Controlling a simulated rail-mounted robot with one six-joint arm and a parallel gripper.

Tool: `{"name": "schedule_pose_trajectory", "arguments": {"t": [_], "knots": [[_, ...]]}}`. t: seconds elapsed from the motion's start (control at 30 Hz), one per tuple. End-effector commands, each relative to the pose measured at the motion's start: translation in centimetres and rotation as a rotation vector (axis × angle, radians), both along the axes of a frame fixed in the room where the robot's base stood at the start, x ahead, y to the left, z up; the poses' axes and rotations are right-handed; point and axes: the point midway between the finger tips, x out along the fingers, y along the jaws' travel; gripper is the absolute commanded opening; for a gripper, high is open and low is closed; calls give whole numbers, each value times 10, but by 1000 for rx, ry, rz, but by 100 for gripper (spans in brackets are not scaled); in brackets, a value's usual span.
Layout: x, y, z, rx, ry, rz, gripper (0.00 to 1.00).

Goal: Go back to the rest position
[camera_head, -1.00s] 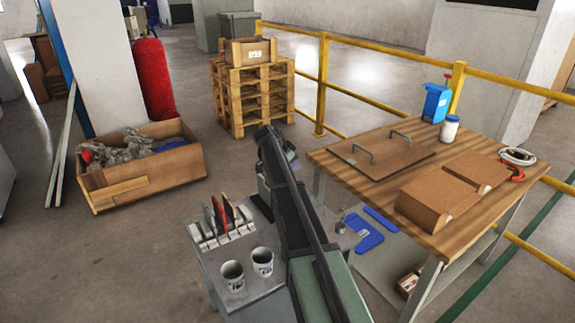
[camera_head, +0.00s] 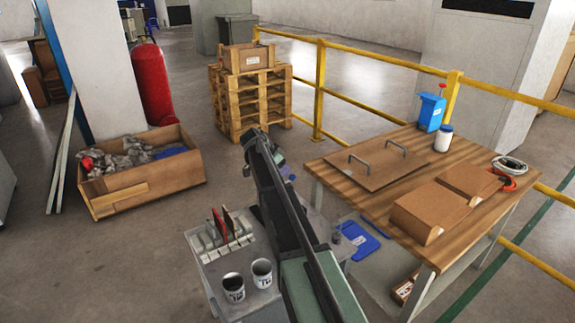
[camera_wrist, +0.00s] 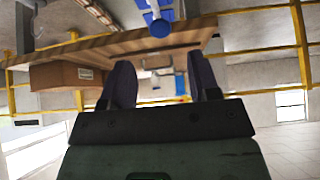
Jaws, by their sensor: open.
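My gripper (camera_wrist: 163,78) shows in the wrist view with its two dark fingers spread apart. No object is between them, only the background far beyond. In the head view my arm reaches up from the bottom centre, between the grey cabinet (camera_head: 207,270) and the wooden table (camera_head: 345,200). The fingers cannot be made out clearly there. The wrist view looks upside down, with the table (camera_wrist: 120,45) across its upper part and clear of the fingers.
The cabinet beside my arm carries a slotted rack (camera_head: 222,245) with thin tiles and two mugs (camera_head: 262,273). On the table are a handled board (camera_head: 375,165), cardboard pieces (camera_head: 432,212) and a white jar (camera_head: 443,138). A blue mat (camera_head: 360,243) lies lower. Yellow railings (camera_head: 318,90) run behind.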

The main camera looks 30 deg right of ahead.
Motion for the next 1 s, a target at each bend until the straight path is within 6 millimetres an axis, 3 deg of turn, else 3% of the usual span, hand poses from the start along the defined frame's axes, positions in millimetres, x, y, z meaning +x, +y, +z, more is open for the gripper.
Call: {"name": "schedule_pose_trajectory", "arguments": {"t": [0.03,0.13,0.6,0.77,0.87,1.0], "knots": [[-1,8,22,0,0,2,56],[-1,18,33,0,0,1,56],[-1,23,31,0,1,2,56],[-10,30,27,32,141,177,56],[-79,72,23,164,329,493,56],[-190,163,47,343,484,986,56]]}}
